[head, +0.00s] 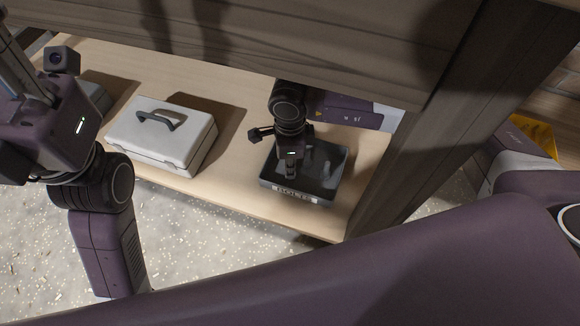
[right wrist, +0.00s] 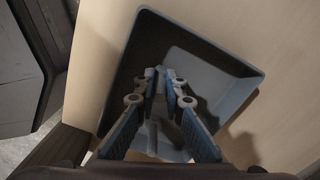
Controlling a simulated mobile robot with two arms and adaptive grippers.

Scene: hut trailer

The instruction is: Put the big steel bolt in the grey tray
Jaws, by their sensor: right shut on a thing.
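The grey tray (head: 333,187) stands on the wooden shelf, with a "BOLTS" label on its front. It fills much of the right wrist view (right wrist: 215,65). My right gripper (head: 291,172) points down inside the tray's outline. In the right wrist view its fingers (right wrist: 161,78) are closed together over the tray, shut on a small grey thing that I take to be the big steel bolt; the fingers mostly hide it. I cannot tell whether it touches the tray floor. My left gripper (head: 18,62) is partly in view at the upper left, and its jaws do not show clearly.
A light grey case (head: 160,138) with a dark handle lies on the shelf left of the tray. Bare shelf lies between case and tray.

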